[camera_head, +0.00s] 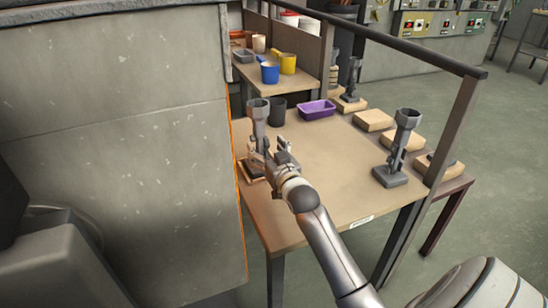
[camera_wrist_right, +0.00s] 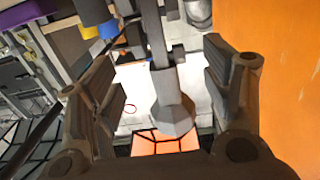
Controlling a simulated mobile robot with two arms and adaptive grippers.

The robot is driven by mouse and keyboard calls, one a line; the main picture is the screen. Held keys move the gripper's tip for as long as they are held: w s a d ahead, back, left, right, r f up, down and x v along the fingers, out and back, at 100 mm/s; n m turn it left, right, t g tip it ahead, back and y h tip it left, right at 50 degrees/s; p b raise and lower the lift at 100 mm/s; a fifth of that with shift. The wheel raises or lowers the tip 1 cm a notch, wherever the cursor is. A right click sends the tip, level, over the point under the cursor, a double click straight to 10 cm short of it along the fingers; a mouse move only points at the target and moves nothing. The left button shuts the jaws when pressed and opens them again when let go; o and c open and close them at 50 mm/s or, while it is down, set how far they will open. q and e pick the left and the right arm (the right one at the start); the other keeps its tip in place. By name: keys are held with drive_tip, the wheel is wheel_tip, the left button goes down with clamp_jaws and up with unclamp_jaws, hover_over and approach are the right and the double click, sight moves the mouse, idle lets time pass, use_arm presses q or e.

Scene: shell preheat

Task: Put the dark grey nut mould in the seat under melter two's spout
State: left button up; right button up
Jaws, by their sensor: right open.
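Grey upright pieces with flared tops stand on the table; I cannot tell which is the nut mould. One (camera_head: 257,117) stands at the table's left edge on a wooden base, and another (camera_head: 405,125) stands at the right on a dark square foot. My right gripper (camera_head: 272,155) is at the left piece, its lower part partly hidden behind the gripper. In the right wrist view my right gripper (camera_wrist_right: 166,95) is open, with a grey stem with a faceted, wider part (camera_wrist_right: 173,115) showing between its fingers; contact is unclear. Melter two's spout cannot be made out. My left gripper is out of view.
A purple tray (camera_head: 316,109) and a dark cup (camera_head: 277,110) sit on the table (camera_head: 330,165). A rail (camera_head: 400,45) crosses above. A grey cabinet (camera_head: 120,150) borders the left. The table's middle is clear.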

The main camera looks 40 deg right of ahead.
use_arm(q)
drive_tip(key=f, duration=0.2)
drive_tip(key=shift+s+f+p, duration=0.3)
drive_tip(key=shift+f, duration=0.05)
use_arm(e)
drive_tip(key=v, duration=0.6)
drive_tip(key=shift+d, duration=0.1)
